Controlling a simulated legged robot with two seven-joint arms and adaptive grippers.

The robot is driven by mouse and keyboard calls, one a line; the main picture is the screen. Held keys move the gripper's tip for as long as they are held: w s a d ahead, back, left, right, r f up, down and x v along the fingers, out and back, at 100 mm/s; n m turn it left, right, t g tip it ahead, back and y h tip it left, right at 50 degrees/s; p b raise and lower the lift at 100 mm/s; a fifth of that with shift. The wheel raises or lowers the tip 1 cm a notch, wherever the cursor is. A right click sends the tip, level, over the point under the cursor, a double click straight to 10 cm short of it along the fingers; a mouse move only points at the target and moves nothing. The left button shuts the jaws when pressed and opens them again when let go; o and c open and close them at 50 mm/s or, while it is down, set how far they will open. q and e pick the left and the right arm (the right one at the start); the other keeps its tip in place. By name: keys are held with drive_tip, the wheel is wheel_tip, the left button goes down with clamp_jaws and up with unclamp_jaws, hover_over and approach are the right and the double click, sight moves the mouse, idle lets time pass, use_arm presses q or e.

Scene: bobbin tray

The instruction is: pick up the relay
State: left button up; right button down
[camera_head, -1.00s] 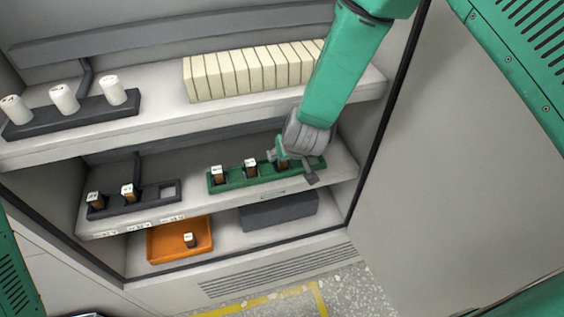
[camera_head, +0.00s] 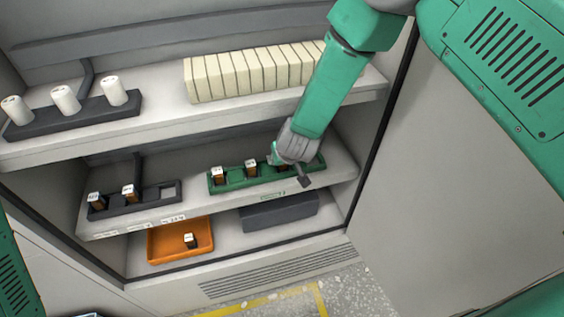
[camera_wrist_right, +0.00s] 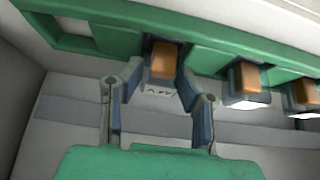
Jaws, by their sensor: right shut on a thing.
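The green tray (camera_head: 233,182) on the middle shelf holds a row of relays with brown bodies and white labelled tops. Two of them, a left relay (camera_head: 218,175) and a middle relay (camera_head: 251,168), stand free of my gripper. My right gripper (camera_head: 279,161) is at the third relay, mostly hidden behind it in the head view. In the right wrist view, the fingers (camera_wrist_right: 159,72) are shut on this relay (camera_wrist_right: 163,62), one on each side. It is at its place in the green tray (camera_wrist_right: 120,40); whether it is lifted I cannot tell. My left gripper is not in view.
A dark rack (camera_head: 145,203) to the left holds two relays and an empty slot. Below are an orange bin (camera_head: 163,258) with one relay inside and a dark grey box (camera_head: 279,211). The upper shelf (camera_head: 160,117) overhangs, carrying white cylinders and cream blocks.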

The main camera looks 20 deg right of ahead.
drive_tip(key=shift+r, duration=0.8)
drive_tip(key=shift+s+f+b, duration=0.15)
drive_tip(key=shift+s+b, duration=0.05)
drive_tip(key=shift+b, duration=0.1)
drive_tip(key=shift+s+f+t+b, duration=0.1)
drive_tip(key=shift+s+t+b, duration=0.25)
drive_tip(key=shift+t, duration=0.45)
drive_tip(key=shift+s+f+t+b, duration=0.1)
drive_tip(key=shift+s+t+b, duration=0.1)
drive_tip(key=shift+t+b, duration=0.45)
wheel_tip(320, 180, up, 7)
drive_tip(key=s, duration=0.2)
drive_tip(key=s+r+g+p, duration=0.1)
drive_tip(key=s+g+p, duration=0.2)
drive_tip(key=s, duration=1.7)
drive_tip(key=shift+s+a+p, duration=0.4)
drive_tip(key=shift+p, duration=0.2)
